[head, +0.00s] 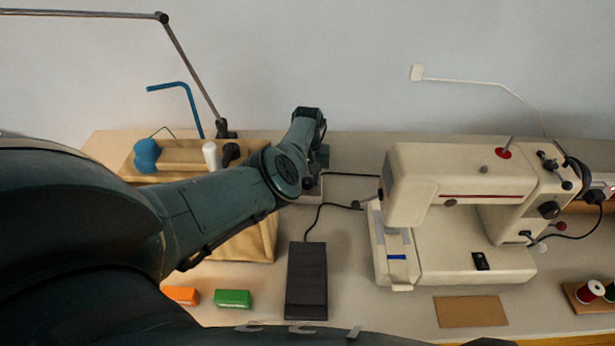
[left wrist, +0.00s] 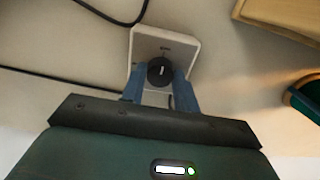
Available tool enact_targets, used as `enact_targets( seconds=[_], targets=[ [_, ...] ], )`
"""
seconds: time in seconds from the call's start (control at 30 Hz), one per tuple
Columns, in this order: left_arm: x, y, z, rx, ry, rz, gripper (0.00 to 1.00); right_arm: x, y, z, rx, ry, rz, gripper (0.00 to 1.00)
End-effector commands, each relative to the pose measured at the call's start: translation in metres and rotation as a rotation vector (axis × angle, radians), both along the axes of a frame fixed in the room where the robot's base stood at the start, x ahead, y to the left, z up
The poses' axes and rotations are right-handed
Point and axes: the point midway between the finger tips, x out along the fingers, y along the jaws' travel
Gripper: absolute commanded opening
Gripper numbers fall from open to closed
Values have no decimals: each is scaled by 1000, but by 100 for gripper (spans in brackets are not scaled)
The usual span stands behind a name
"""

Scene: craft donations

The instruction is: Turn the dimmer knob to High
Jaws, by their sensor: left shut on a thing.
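The dimmer is a small white box with a round black knob (left wrist: 160,71) on its top face, best seen in the left wrist view. The knob has a pale pointer mark, and small lettering above it is too small to read. My left gripper (left wrist: 160,82) is shut on the knob, one blue finger on each side. In the head view the dimmer box (head: 308,193) shows only in part behind my left gripper (head: 313,180), which hides the knob. My right gripper is in neither view.
A sewing machine (head: 440,200) stands to the right. A black foot pedal (head: 307,280) lies in front of the dimmer. Black cables run beside the box.

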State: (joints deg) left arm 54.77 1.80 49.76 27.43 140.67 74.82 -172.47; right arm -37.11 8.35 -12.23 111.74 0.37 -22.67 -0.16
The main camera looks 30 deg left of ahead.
Motion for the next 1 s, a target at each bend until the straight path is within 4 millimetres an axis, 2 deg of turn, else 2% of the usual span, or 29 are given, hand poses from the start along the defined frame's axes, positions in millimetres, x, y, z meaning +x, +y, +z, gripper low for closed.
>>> enact_targets(
  seconds=[0.2, 0.23, 0.5, 0.83, 1.0],
  targets=[
    [0, 0, 0, 1, -1, -2, 7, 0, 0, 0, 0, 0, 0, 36],
    [0, 0, 0, 1, -1, -2, 31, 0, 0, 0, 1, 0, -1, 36],
    [0, 0, 0, 1, -1, 0, 52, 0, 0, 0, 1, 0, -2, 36],
    [0, 2, 1, 3, -1, 4, 52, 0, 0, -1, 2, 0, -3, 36],
    [-2, 7, 8, 10, 4, 14, 52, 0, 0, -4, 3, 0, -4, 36]
  ],
)
